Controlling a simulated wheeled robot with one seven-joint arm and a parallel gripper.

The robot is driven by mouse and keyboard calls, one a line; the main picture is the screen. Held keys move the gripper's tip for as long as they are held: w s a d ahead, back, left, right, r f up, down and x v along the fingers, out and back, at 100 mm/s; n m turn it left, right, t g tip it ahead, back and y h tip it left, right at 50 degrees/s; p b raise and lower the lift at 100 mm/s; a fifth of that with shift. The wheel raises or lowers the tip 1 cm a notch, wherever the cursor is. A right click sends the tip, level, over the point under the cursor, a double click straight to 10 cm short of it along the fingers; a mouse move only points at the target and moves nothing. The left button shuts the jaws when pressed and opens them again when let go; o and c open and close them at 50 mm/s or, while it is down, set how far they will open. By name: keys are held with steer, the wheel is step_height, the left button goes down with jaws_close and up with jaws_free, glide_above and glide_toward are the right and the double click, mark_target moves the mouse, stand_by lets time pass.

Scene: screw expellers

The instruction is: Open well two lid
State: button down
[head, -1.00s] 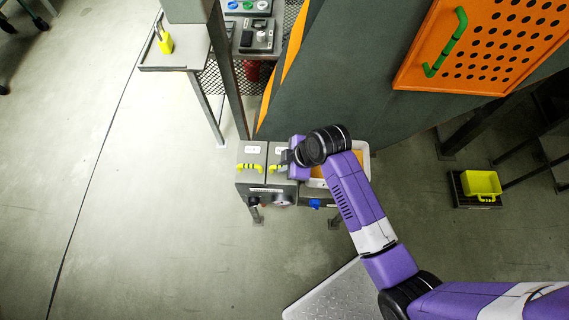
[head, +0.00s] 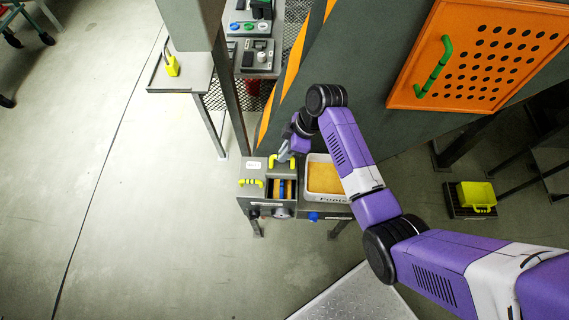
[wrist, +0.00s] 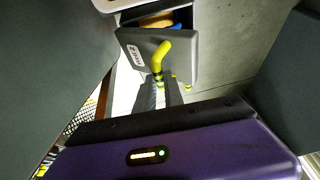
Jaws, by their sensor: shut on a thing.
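A grey two-well box (head: 256,203) stands below the machine in the head view. Its right lid (head: 274,167) is swung up, and the well under it (head: 281,189) shows blue and orange contents. My gripper (head: 287,153) is shut on the yellow handle of that lid. In the wrist view the gripper fingers (wrist: 160,95) close at the yellow handle (wrist: 160,55) of the grey lid (wrist: 142,48), which has a small white label. The left lid, with its own yellow handle (head: 251,183), is shut.
A white tray (head: 340,197) of orange material sits right of the box. The dark machine wall with an orange perforated door (head: 432,88) rises behind. A small side table (head: 187,78) with a yellow padlock (head: 172,66) stands at upper left.

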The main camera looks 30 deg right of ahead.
steer(key=w+d+b, duration=0.3)
steer(key=w+d, duration=0.2)
steer(key=w, duration=0.1)
steer(key=shift+w+f+b, duration=0.15)
steer(key=shift+w+b, duration=0.15)
steer(key=shift+d, duration=0.1)
stand_by(0.4)
steer(key=c, duration=1.5)
jaws_free()
steer(key=shift+o, duration=0.2)
steer(key=shift+w, duration=0.15)
steer(key=shift+r, duration=0.2)
